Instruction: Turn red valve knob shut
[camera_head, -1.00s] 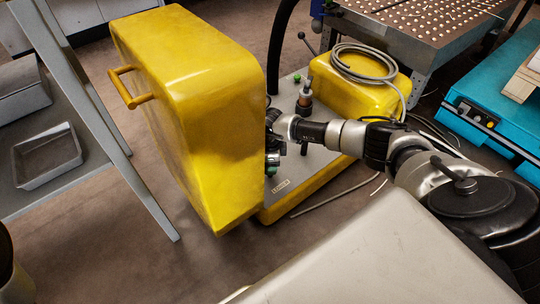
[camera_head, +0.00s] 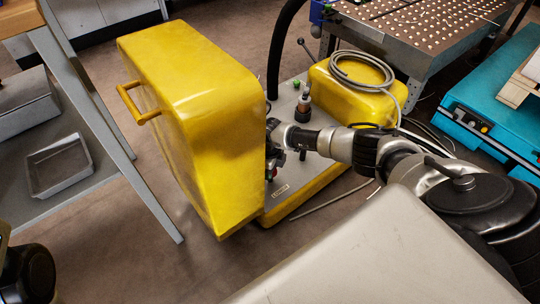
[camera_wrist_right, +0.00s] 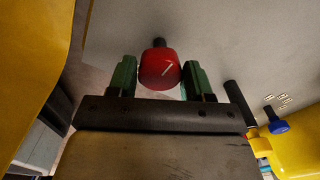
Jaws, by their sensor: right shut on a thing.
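In the head view my right gripper (camera_head: 272,152) is at the right edge of the big yellow cover (camera_head: 190,125), partly hidden. The knob is not clear in that view. My left gripper is out of view; only a dark part of my left arm shows at the bottom left.
A blue knob (camera_wrist_right: 278,126) is at the right in the wrist view. A yellow box (camera_head: 355,92) with a coiled grey hose (camera_head: 362,68) stands on the machine's grey plate. A perforated metal table (camera_head: 420,30) and a teal unit (camera_head: 490,95) are at the right.

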